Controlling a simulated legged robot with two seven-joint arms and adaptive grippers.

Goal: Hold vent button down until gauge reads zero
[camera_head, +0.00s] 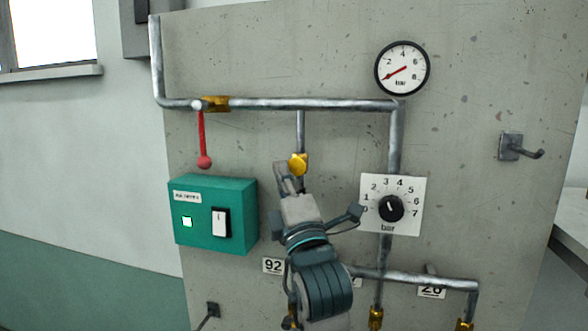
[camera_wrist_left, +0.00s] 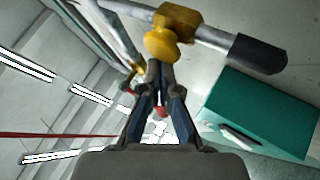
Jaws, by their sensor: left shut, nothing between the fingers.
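The yellow vent button (camera_head: 299,162) sits on a short vertical pipe below the main pipe; it also shows in the left wrist view (camera_wrist_left: 162,43). My left gripper (camera_head: 284,172) is shut and empty, its fingertips at the lower edge of the button. In the left wrist view its closed fingertips (camera_wrist_left: 160,69) appear right at the button; I cannot tell whether they press it. The round gauge (camera_head: 402,68) is at the upper right, marked in bar. Its red needle points to the lower left, below the 2. My right gripper is not in view.
A red lever (camera_head: 203,150) hangs from the pipe at left. A green box (camera_head: 215,240) with a lit square and white switch is below it. A black dial (camera_head: 391,208) on a white plate is right of my gripper. A hook (camera_head: 520,149) juts out at far right.

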